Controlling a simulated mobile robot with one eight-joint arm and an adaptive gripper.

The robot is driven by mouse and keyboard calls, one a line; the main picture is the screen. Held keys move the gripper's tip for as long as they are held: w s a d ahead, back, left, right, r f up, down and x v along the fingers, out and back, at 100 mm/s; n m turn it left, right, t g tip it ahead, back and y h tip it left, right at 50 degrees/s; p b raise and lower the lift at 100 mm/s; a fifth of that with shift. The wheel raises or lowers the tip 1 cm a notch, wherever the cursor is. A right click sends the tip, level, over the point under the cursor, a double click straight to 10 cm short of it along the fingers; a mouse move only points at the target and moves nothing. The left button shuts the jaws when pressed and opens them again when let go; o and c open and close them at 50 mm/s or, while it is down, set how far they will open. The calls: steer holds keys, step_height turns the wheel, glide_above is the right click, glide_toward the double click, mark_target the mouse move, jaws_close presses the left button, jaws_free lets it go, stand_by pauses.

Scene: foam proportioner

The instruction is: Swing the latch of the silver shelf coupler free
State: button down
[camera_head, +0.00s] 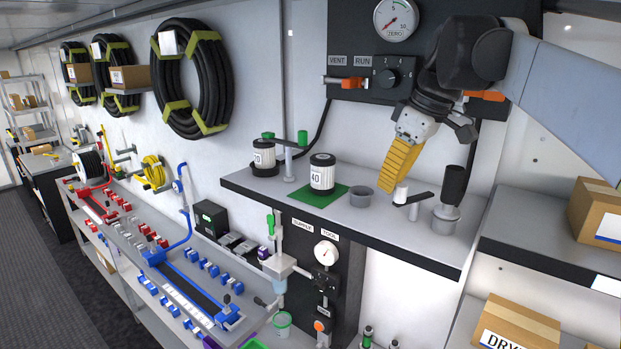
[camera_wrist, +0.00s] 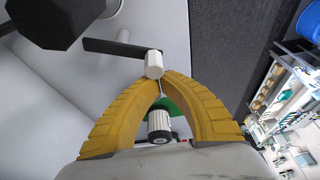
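The silver shelf coupler (camera_head: 445,219) stands at the right part of the grey shelf, with a thick black upright handle (camera_head: 455,184). Its latch looks like a dark arm with a white knob (camera_head: 401,198) sticking out to the left. In the wrist view the dark latch arm (camera_wrist: 115,47) ends at the white knob (camera_wrist: 154,65), right by my fingertips. My gripper (camera_head: 386,188) points down with its yellow fingers just left of the knob. Its fingertips (camera_wrist: 160,77) nearly meet, and the knob appears just beyond them. I cannot tell whether they touch it.
A grey cup (camera_head: 360,196) stands left of my fingers. A white-and-black canister (camera_head: 322,174) stands on a green mat (camera_head: 318,196). A gauge panel (camera_head: 350,40) is behind my wrist. Boxes (camera_head: 598,212) sit on the right-hand shelf.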

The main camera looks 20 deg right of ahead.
stand_by(0.5)
steer(key=w, duration=0.1)
steer(key=w+a, duration=0.1)
steer(key=w+r, duration=0.1)
steer(key=shift+w+a+p, duration=0.15)
steer(key=shift+a+p, duration=0.2)
steer(key=shift+a, duration=0.05)
steer(key=v, duration=0.9)
